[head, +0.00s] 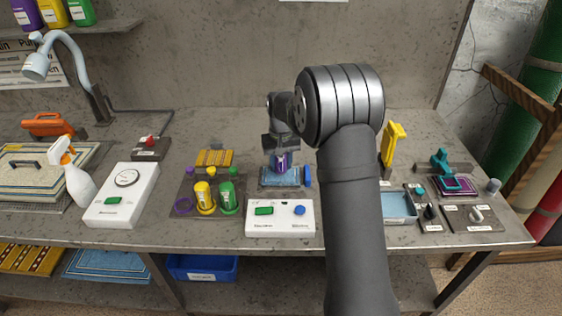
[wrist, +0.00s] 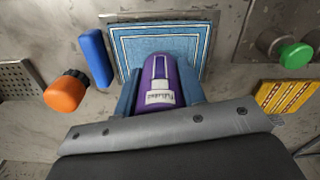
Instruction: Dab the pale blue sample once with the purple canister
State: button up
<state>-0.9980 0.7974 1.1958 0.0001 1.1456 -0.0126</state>
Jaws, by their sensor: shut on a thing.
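The purple canister (head: 281,163) is held in my gripper (head: 281,154) directly over the pale blue sample (head: 272,183). In the wrist view the canister (wrist: 158,75) shows a white label and sits between the blue fingers of my gripper (wrist: 158,92). The sample (wrist: 192,50), a light blue rug piece with white border lines, lies on a plate behind the canister. The canister's far end overlaps the sample in both views. I cannot tell whether it touches the sample or hangs just above it.
A white control box (head: 280,219) is in front of the sample. A blue piece (head: 308,176) stands close at its right.

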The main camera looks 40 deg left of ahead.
jog(key=shift+f, duration=0.65)
dwell(1.5)
jog(key=shift+r, duration=3.55)
